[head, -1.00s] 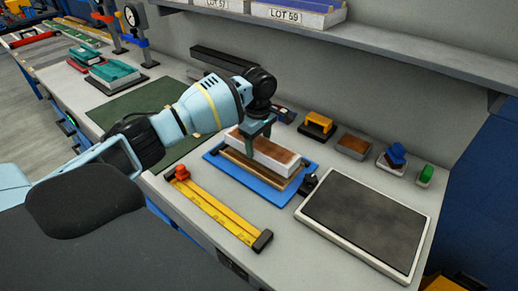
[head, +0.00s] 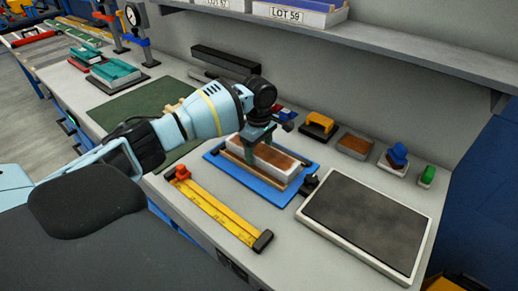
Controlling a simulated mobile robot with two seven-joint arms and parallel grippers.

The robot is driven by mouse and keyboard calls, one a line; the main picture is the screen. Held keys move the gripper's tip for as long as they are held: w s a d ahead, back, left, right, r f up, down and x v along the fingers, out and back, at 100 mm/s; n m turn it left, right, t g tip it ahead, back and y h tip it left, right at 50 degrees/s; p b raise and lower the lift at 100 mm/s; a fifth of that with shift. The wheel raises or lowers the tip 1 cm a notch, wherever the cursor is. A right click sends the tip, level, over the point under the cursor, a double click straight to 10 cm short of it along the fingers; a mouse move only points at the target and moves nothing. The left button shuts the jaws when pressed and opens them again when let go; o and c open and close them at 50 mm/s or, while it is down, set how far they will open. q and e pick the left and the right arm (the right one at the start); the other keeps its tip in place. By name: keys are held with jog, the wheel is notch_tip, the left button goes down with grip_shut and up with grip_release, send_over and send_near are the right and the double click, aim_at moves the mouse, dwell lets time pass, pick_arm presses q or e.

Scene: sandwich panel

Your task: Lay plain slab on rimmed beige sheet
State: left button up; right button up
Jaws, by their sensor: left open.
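The plain slab (head: 278,157), a white block with a brownish top, lies over the rimmed beige sheet (head: 236,161) on the blue board (head: 266,188). The sheet shows mainly as a beige rim along the slab's near side; the rest of it is hidden. My left gripper (head: 254,148) is open at the slab's left part, its fingers down around the slab. Whether the fingers still touch it I cannot tell. My right gripper is not in view.
A yellow ruler rail (head: 218,212) with a red clamp lies in front of the board. A dark-topped tray (head: 365,222) is at right. A yellow-handled tool (head: 318,125) and several small blocks stand behind. A shelf (head: 420,58) overhangs the back.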

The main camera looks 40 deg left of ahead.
aim_at(259, 149)
pick_arm(q)
notch_tip(259, 149, up, 12)
jog(key=p, duration=0.1)
jog(key=shift+r, duration=0.15)
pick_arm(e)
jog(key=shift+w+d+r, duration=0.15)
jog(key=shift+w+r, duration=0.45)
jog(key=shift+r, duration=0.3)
pick_arm(q)
jog(key=shift+s, duration=0.1)
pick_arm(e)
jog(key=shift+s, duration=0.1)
